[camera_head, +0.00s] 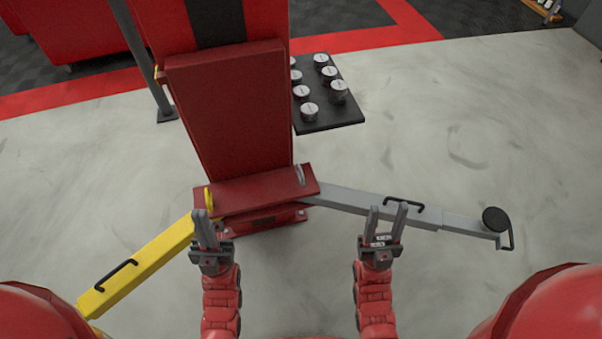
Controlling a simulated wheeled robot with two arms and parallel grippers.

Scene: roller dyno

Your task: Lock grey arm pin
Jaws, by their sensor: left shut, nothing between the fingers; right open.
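The grey arm (343,198) reaches right from the base of the red lift post (233,115), with a black handle and a round black pad (496,220) at its end. A grey pin (300,174) stands at the right end of the red carriage (255,190), above the grey arm's inner end; I cannot tell whether it is seated. My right gripper (387,212) is open and empty, in front of the grey arm. My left gripper (203,222) is shut and empty, close to the yellow pin (208,198) and the yellow arm (150,262).
A black tray (335,117) with several round silver-topped pucks sits right of the post. A grey pole (146,65) stands at the left. Red cabinets (75,35) are behind. The concrete floor on the right is clear.

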